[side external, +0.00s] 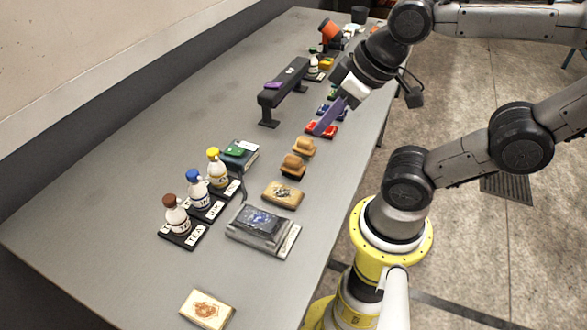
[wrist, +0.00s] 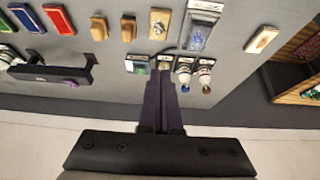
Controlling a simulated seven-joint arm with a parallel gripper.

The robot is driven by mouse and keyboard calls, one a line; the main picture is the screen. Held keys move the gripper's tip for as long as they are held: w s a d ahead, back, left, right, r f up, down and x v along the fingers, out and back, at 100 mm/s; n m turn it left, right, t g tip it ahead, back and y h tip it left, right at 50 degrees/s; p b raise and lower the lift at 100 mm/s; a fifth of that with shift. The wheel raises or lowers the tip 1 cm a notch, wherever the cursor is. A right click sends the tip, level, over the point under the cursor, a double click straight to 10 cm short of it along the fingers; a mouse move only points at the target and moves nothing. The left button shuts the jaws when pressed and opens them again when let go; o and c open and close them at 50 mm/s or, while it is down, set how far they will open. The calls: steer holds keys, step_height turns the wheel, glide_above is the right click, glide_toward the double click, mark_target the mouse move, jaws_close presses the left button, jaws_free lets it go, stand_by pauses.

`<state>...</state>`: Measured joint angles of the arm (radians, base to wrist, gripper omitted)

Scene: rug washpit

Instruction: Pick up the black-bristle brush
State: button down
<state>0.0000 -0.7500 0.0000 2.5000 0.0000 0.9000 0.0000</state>
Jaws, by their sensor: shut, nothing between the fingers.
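Two wooden-backed brushes sit side by side near the table's front edge. The brush with dark bristles under its tan back (side external: 292,167) is the nearer one in the side view; it also shows at the top of the wrist view (wrist: 128,29). The other brush (side external: 303,147), with lighter bristles, is just beyond it and shows to its left in the wrist view (wrist: 98,28). My gripper (side external: 319,129), with long purple fingers, is shut and empty. In the side view its tips appear over the red pad, beyond both brushes. The wrist view shows the shut fingers (wrist: 160,77) too.
A tan block (side external: 283,194) and a grey tray (side external: 240,235) lie nearer. Several labelled bottles (side external: 197,185) stand left of them. A black raised rack (side external: 285,82) and coloured pads (side external: 335,131) are farther along. The table's left side is mostly clear.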

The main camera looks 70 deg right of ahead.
jaws_free()
stand_by(0.6)
